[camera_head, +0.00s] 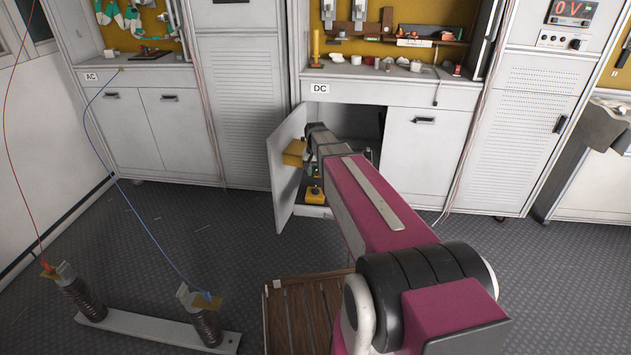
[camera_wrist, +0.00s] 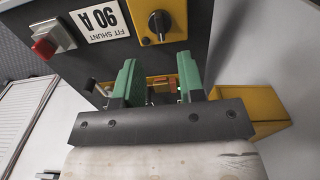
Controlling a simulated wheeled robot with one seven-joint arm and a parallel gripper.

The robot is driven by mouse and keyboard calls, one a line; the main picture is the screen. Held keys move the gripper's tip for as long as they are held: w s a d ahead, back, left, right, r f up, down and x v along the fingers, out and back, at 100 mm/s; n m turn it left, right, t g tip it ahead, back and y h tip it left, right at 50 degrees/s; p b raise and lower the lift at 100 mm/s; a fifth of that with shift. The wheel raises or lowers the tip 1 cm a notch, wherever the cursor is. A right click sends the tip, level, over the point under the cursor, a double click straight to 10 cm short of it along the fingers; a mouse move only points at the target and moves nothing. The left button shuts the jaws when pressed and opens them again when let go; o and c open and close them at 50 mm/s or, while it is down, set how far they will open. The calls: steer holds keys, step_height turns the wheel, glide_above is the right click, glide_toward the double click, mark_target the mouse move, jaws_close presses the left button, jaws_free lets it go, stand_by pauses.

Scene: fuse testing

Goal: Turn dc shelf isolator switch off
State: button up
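In the head view my arm reaches into the open cabinet under the DC sign (camera_head: 320,89). A yellow switch box (camera_head: 315,196) shows low inside; my arm hides much of the interior.
The cabinet's left door (camera_head: 287,168) stands open beside my arm. The right door (camera_head: 412,152) is shut. A red button (camera_wrist: 44,48) sits left of the label. A yellow block (camera_wrist: 252,103) is close to my gripper's right. A wooden slatted platform (camera_head: 298,318) stands on the floor.

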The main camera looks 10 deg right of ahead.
steer(key=shift+r, duration=1.5)
steer(key=shift+s, duration=0.1)
